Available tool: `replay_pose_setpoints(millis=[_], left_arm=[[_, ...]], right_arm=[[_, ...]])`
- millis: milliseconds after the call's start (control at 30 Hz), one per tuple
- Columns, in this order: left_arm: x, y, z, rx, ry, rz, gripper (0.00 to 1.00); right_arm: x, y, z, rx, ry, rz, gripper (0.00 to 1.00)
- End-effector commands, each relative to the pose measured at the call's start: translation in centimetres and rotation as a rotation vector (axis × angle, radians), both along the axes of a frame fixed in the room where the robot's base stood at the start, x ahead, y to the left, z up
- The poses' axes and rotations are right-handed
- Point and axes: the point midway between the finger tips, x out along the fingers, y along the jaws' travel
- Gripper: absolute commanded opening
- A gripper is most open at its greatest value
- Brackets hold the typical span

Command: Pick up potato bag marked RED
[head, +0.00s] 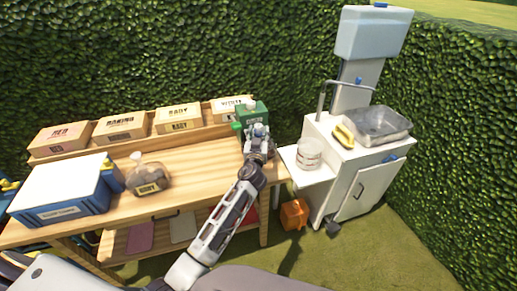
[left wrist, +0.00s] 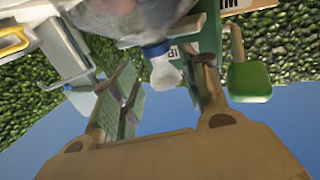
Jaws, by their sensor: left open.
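A tan box (head: 62,138) with a label reading RED stands at the left end of the back shelf. A clear bag of dark potatoes (head: 150,172) sits on the table; its small label is hard to read and seems to say BABY or RUBY. No bag clearly marked RED shows. My left gripper (head: 257,133) is at the table's right end, by a green carton (head: 252,112), well right of the bag. My right gripper is out of view.
More tan boxes, one marked BAKING (head: 120,125) and one BABY (head: 178,118), line the shelf. A blue and white bin (head: 62,190) is left of the bag. Right of the table, a white cart (head: 350,160) holds a tub (head: 310,152) and tray (head: 377,125). The table's middle is clear.

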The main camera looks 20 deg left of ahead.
Motion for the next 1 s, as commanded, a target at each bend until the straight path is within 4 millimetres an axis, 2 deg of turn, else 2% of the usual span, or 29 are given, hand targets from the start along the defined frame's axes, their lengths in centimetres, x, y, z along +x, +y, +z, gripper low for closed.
replay_pose_setpoints(millis=[200, 400, 967, 1000], left_arm=[[1.9, 0.7, -0.1, 0.000, 0.000, 0.000, 0.45], [3.0, 0.9, -0.1, 0.000, 0.000, 0.000, 0.45], [3.3, 1.0, -0.2, -0.001, 0.000, 0.000, 0.45], [3.3, 1.0, -0.2, -0.001, 0.000, 0.000, 0.41]], right_arm=[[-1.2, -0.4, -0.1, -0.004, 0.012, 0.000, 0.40], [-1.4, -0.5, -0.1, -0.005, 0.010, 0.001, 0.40], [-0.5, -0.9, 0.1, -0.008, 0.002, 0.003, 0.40], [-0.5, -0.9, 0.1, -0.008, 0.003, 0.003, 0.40]])
